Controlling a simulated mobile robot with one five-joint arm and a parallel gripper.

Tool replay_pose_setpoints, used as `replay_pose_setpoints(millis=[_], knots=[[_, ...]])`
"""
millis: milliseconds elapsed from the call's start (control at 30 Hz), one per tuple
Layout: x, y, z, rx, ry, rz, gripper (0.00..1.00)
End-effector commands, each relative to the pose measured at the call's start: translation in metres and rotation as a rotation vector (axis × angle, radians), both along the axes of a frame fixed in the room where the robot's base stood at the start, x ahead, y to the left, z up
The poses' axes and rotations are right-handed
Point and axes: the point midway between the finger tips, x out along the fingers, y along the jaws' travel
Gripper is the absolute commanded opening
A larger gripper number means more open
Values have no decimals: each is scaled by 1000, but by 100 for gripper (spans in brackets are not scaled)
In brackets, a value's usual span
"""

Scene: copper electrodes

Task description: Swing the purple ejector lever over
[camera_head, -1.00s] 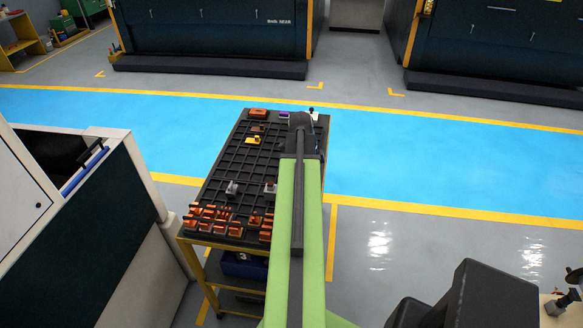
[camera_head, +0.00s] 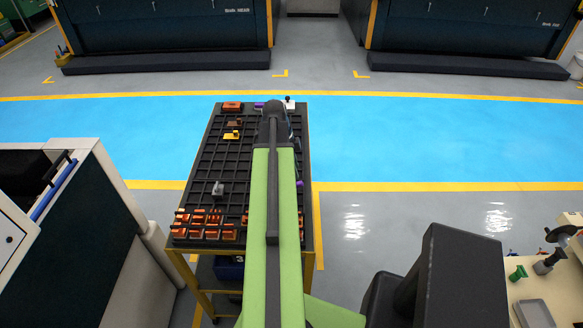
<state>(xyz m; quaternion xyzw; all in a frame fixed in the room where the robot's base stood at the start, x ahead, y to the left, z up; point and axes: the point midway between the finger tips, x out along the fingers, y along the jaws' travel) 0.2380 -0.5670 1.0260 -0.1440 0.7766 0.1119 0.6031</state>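A small purple piece (camera_head: 258,105) shows at the far end of the black gridded cart top (camera_head: 209,135), just left of my arm's dark end. A second small purple piece (camera_head: 299,184) shows at the cart's right edge, beside my green arm. I cannot tell which of them is the ejector lever, or how it is turned. My arm reaches out over the cart and hides a long strip of it. My gripper is hidden behind the arm's far end, so its fingers do not show.
Several orange copper-coloured electrodes (camera_head: 197,218) stand at the cart's near left. A grey block (camera_head: 217,188), a yellow piece (camera_head: 231,135) and a white piece with a black knob (camera_head: 289,103) also stand on it. A white-and-dark machine (camera_head: 95,230) is left; a bench (camera_head: 560,283) is right.

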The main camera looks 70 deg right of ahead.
Motion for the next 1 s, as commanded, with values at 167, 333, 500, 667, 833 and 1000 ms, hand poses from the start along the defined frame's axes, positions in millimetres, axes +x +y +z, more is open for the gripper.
replay_pose_setpoints(millis=[167, 333, 500, 667, 833, 1000], knots=[[-5, -2, -28, 0, 0, -1, 36], [-10, -4, -48, 0, 0, 0, 36], [-13, -5, -63, 0, 0, 2, 36], [-13, -5, -60, 0, 0, 2, 36], [-14, -5, -65, 0, 0, 2, 36], [-14, -5, -64, 0, 0, 3, 36]])
